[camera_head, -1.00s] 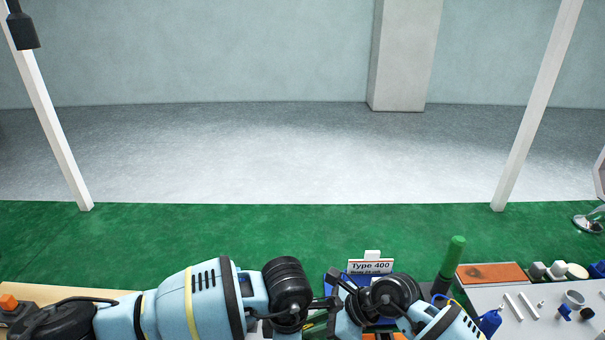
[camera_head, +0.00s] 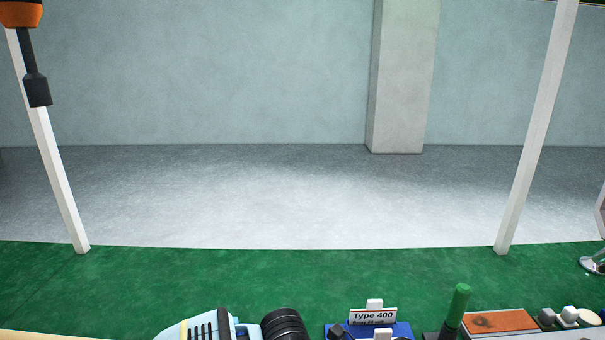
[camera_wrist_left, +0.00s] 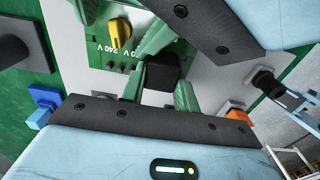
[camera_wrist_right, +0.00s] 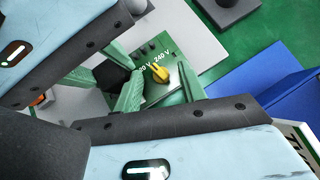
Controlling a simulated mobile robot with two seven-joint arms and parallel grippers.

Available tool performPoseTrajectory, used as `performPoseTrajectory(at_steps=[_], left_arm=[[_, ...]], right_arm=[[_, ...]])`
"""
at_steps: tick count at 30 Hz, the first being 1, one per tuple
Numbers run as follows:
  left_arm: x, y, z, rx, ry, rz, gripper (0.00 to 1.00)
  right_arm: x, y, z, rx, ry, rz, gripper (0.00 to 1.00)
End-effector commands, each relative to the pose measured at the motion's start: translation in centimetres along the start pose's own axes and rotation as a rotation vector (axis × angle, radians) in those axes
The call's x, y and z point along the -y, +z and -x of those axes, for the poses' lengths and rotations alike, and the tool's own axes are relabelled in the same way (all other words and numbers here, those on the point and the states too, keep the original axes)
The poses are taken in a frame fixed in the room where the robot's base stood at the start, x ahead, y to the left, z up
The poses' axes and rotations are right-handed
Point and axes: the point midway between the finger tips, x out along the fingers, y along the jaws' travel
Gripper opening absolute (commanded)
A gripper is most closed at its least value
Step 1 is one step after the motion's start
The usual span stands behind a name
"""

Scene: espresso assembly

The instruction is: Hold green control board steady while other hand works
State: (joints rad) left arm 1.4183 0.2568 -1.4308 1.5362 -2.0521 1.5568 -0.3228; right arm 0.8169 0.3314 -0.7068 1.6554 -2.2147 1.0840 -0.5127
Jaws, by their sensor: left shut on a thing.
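The green control board (camera_wrist_right: 157,46) shows in the right wrist view with a yellow knob (camera_wrist_right: 158,72) and "240 V" lettering. It also shows upside down in the left wrist view (camera_wrist_left: 98,72). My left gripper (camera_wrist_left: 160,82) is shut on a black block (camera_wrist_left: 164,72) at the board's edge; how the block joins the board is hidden. My right gripper (camera_wrist_right: 156,84) is open, its two green fingers on either side of the yellow knob with gaps showing. Both grippers lie below the edge of the head view, where only my left arm shows.
A blue tray (camera_head: 402,329) with a "Type 400" sign (camera_head: 372,316), a green cylinder (camera_head: 458,304) and a brown-orange pad (camera_head: 498,321) line the head view's bottom edge. A blue panel (camera_wrist_right: 255,92) lies right of the board.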

Motion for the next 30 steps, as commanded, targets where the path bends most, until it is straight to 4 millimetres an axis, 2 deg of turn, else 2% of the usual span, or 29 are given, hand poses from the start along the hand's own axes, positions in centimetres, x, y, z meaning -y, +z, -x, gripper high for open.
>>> performPoseTrajectory(at_steps=[6,10,24,30], left_arm=[[0.0,0.0,0.0,0.000,0.001,0.000,0.00],[0.0,0.0,0.0,0.000,0.001,0.000,0.00],[0.0,0.0,0.0,0.000,0.001,0.000,0.00],[0.0,0.0,0.0,0.000,0.001,0.000,0.00]], right_arm=[[0.0,0.0,0.1,0.000,0.000,0.001,0.41],[0.1,0.0,1.2,0.000,-0.003,0.001,0.41],[0.1,-0.1,9.8,-0.002,-0.002,0.002,0.41],[0.0,0.0,11.7,-0.001,-0.001,0.001,0.41]])
